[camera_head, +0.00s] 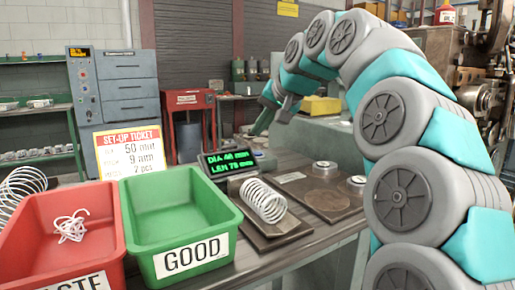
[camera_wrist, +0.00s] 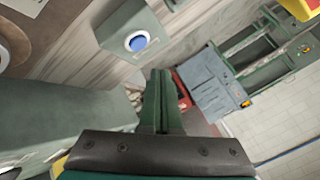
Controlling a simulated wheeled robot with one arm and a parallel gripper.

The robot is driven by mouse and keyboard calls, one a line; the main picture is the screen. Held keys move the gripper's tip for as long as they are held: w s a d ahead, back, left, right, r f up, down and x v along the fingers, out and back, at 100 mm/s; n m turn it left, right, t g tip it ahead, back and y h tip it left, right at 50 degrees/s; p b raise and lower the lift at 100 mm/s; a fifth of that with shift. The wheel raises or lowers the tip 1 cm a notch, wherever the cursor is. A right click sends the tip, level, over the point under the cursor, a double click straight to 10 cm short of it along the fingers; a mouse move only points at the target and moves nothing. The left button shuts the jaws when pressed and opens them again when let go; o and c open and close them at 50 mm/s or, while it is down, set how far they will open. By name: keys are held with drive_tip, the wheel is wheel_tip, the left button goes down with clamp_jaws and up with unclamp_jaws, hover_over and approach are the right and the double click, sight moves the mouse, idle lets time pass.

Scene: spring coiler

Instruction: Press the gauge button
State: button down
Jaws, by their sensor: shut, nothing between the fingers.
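The gauge display (camera_head: 228,163) shows DIA 40 mm and LEN 78 mm in green digits behind the green bin. A metal spring (camera_head: 263,200) lies on a dark plate (camera_head: 280,228) in front of the display. In the wrist view, a round blue button (camera_wrist: 137,41) sits on a grey-green box (camera_wrist: 126,22), beyond and slightly left of my fingertips, with a visible space between. My gripper (camera_wrist: 160,76) is shut and empty. In the head view my gripper (camera_head: 262,122) points down behind the display; its tips are small there, and the button is not clearly visible.
A red WASTE bin (camera_head: 45,266) with a tangled white wire (camera_head: 71,227) and an empty green GOOD bin (camera_head: 165,266) stand at front left. A set-up ticket (camera_head: 129,151) stands behind them. Round metal pieces (camera_head: 324,168) lie right of the spring, near my arm.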

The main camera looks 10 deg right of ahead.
wheel_tip(320, 180, up, 2)
drive_tip(key=shift+r+p, duration=0.1)
drive_tip(key=shift+p, duration=0.2)
idle(0.5)
